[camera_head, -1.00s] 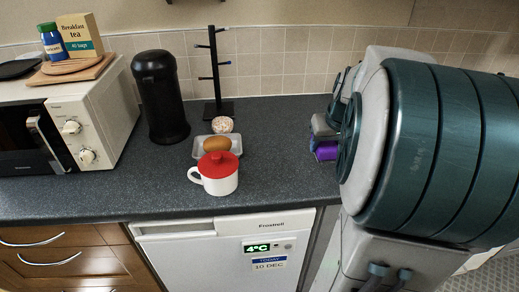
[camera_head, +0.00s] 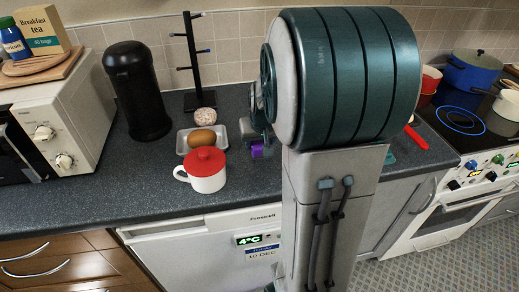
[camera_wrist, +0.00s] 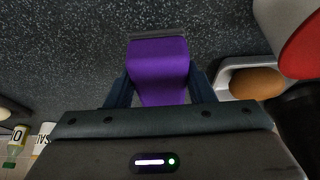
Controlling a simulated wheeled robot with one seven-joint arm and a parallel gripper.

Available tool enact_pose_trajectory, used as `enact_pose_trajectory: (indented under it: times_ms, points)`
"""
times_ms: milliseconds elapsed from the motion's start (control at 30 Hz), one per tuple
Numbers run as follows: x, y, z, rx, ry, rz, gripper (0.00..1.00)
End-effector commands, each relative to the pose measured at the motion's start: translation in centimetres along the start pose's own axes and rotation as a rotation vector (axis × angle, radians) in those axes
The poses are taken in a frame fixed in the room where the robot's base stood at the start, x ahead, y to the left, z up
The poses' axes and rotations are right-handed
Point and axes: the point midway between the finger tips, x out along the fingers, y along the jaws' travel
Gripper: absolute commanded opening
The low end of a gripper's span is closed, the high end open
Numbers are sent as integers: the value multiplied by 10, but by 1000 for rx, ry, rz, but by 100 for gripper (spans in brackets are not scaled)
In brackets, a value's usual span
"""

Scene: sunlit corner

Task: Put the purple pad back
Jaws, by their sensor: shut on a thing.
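The purple pad (camera_wrist: 158,70) is between the two fingers of my gripper (camera_wrist: 159,92) in the wrist view, with a grey strip along its far edge. My gripper is shut on it, above the dark speckled counter. In the head view only a small bit of the purple pad (camera_head: 257,151) shows, below my gripper (camera_head: 258,141) and right of the white mug (camera_head: 206,182) with a red lid. My arm hides most of the gripper there, and the gap between pad and counter is hard to judge.
A white tray (camera_head: 183,146) with a brown egg (camera_head: 202,141) lies left of the gripper. Behind are a patterned round thing (camera_head: 204,115), a black mug stand (camera_head: 198,70) and a black canister (camera_head: 137,90). A microwave stands left; a stove with a blue pot (camera_head: 472,73) stands right.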

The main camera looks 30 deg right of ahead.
Motion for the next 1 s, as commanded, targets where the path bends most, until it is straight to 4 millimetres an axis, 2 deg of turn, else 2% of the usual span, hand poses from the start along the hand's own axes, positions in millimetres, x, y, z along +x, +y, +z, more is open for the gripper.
enact_pose_trajectory:
  times_ms: [200,300,700,733,800,1000]
  points:
    - [28,-2,12,-1,-5,0,27]
    - [36,-2,15,-2,-2,-1,27]
    - [42,-2,17,-2,0,-1,27]
    - [40,-2,16,-2,0,-1,57]
    - [40,-2,16,-2,0,-1,70]
    - [40,-2,16,-2,0,-1,70]
